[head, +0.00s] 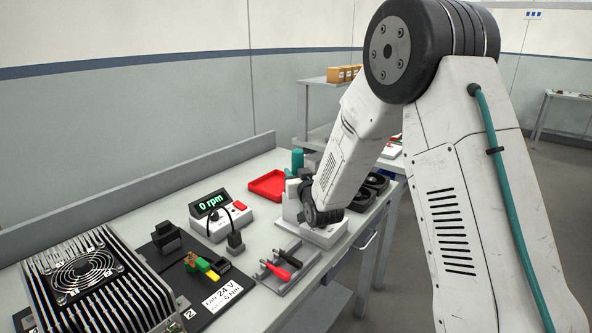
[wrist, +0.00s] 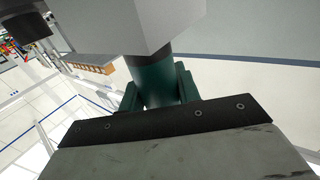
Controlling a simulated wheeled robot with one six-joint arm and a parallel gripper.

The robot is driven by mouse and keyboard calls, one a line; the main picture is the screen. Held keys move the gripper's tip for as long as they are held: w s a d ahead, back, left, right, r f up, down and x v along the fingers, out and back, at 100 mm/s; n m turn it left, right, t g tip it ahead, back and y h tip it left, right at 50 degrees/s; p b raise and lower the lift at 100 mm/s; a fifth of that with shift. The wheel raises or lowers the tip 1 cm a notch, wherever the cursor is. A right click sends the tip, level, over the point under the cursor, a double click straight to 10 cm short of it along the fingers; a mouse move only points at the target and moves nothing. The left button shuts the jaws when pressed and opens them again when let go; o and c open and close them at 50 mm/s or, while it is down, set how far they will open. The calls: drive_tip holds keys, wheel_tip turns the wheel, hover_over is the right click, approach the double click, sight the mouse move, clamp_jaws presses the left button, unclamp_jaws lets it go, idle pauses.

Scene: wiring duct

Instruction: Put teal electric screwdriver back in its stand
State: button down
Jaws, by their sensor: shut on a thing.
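The teal electric screwdriver (head: 297,161) shows as a short teal top just left of my forearm in the head view. In the wrist view its teal body (wrist: 154,86) stands close to the camera, with a grey block across part of it. My gripper (head: 294,198) is shut on the screwdriver; my arm hides much of the grip. The pale grey stand (head: 326,237) is on the table under my wrist and is mostly hidden. I cannot tell whether the screwdriver is in the stand or above it.
A red tray (head: 268,186) lies behind my gripper. Dark round fans (head: 375,182) lie to the right.

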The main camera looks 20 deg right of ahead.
drive_tip(key=shift+f, duration=0.8)
drive_tip(key=c, duration=0.9)
unclamp_jaws()
drive_tip(key=s, duration=0.7)
drive_tip(key=shift+s+d, duration=0.1)
drive_tip(key=shift+s, duration=0.3)
drive_tip(key=shift+r, duration=0.1)
